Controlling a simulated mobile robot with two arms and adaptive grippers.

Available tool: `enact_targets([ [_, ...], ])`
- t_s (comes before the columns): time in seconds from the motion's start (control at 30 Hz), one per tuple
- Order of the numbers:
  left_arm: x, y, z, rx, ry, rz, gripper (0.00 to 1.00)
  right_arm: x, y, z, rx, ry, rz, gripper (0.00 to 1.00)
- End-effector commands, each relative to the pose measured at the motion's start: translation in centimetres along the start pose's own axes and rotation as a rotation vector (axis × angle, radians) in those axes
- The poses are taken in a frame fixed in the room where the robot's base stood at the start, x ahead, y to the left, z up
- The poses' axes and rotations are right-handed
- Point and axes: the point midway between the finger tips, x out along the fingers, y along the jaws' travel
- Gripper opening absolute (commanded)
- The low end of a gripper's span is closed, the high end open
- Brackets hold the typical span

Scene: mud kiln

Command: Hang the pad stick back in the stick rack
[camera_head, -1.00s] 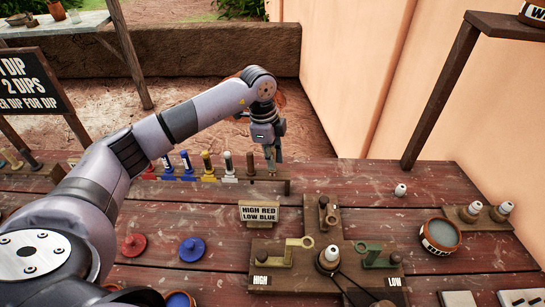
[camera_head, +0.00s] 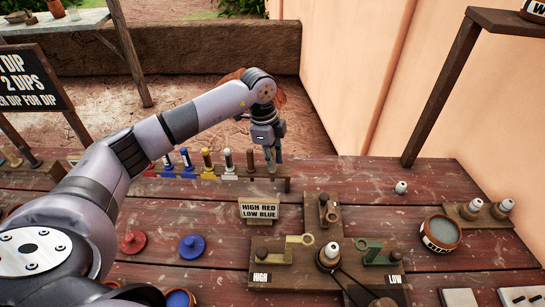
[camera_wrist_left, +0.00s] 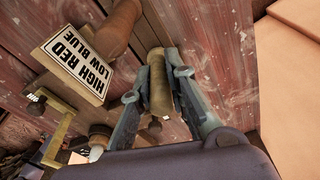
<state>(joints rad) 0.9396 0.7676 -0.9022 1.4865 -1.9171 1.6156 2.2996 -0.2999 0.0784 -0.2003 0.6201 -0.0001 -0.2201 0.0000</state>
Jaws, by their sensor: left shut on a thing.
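My left gripper (camera_head: 272,160) is shut on the pad stick (camera_wrist_left: 158,85), a light wooden handle between its two fingers in the left wrist view. In the head view the gripper points down at the right end of the stick rack (camera_head: 284,184), and its fingers mostly hide the stick. Several other sticks stand in a row along the rack, with blue, yellow, white and brown handles. The brown one (camera_head: 250,161) is just left of my gripper. I cannot tell whether the held stick touches the rack. My right gripper is out of view.
A "HIGH RED LOW BLUE" sign (camera_head: 259,210) stands in front of the rack. A wooden fixture with levers (camera_head: 290,252) is nearer. Red (camera_head: 132,243) and blue lids (camera_head: 192,248) lie left; a bowl (camera_head: 440,234) stands right. The tabletop right of the rack is mostly clear.

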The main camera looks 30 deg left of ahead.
Motion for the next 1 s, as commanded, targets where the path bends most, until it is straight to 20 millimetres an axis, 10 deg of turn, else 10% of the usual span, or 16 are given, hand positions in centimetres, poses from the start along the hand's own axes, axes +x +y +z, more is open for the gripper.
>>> enact_targets([
  [0.27,0.14,-0.01,0.0,0.0,0.0,0.0,0.0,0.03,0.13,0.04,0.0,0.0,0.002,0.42],
  [0.3,0.14,-0.01,0.0,0.0,0.0,-0.001,0.17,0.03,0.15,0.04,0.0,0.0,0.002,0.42],
  [1.0,0.13,-0.02,0.0,0.0,0.0,-0.001,0.49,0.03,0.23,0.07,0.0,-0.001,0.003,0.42],
])
